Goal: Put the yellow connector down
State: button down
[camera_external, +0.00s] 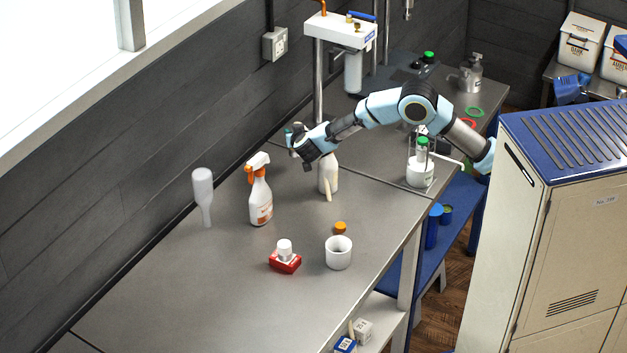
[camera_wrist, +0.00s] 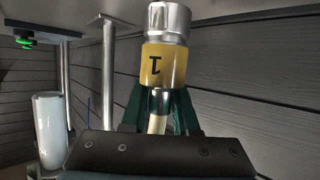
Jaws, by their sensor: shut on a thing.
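In the external view my gripper (camera_external: 302,142) is above the far part of the grey bench (camera_external: 185,275), near the wall. The connector is too small and covered there to make out clearly.
The bench's near left is bare.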

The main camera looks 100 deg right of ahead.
jog(key=shift+f+p, duration=0.4)
jog(key=shift+f, duration=2.15)
jog(key=shift+f, duration=0.15)
jog(key=c, duration=0.7)
grip_release()
jog(key=shift+o, duration=0.2)
jog(key=b+v, duration=0.2)
jog(key=v, duration=1)
